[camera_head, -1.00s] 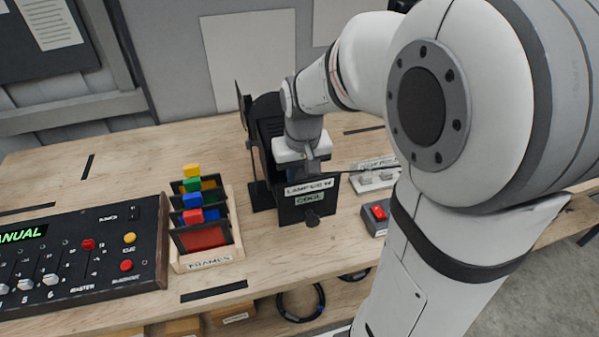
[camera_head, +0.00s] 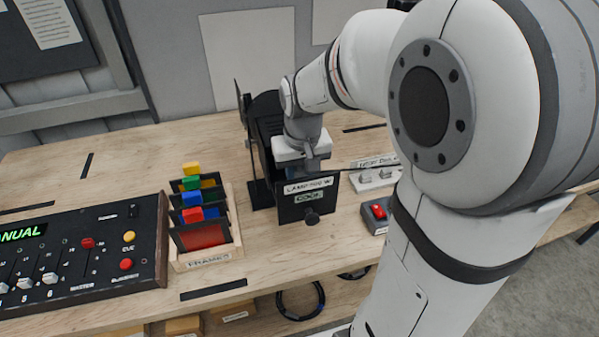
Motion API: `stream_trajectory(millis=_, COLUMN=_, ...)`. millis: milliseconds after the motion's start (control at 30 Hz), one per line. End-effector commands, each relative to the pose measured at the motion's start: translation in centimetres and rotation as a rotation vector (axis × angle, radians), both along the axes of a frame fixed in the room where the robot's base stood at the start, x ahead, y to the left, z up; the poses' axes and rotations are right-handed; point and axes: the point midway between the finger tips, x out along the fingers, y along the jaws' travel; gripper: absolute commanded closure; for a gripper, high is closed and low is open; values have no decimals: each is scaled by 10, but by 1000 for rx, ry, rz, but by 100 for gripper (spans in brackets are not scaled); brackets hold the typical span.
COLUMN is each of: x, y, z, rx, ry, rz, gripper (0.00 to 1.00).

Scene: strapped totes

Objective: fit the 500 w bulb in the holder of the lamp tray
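The lamp tray (camera_head: 313,206) is a dark box front with a white lamp label, a green "COOL" label and a black knob, at the front of a black lamp housing (camera_head: 266,104). My gripper (camera_head: 304,165) points down into the space just behind the tray's front panel. Its fingertips are hidden there, so I cannot see if they are open or shut. The holder is hidden, and no bulb shows clearly at my gripper. Small pale pieces (camera_head: 374,176) sit on a white labelled stand right of the lamp, partly behind my arm; I cannot tell if they are bulbs.
A rack of coloured frames (camera_head: 207,257) stands left of the lamp. A control desk (camera_head: 80,262) with sliders and buttons fills the front left. A grey box with a red switch (camera_head: 378,211) is right of the tray. Bare bench lies behind the rack.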

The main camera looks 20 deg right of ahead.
Motion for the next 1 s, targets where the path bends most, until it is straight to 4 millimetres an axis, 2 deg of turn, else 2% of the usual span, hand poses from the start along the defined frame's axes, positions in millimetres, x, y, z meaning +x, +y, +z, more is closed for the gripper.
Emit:
stream_trajectory(millis=467, x=0, y=0, z=-1, rx=0, ry=0, rz=1, gripper=99)
stream_trajectory(millis=1000, x=0, y=0, z=-15, rx=0, ry=0, rz=1, gripper=99)
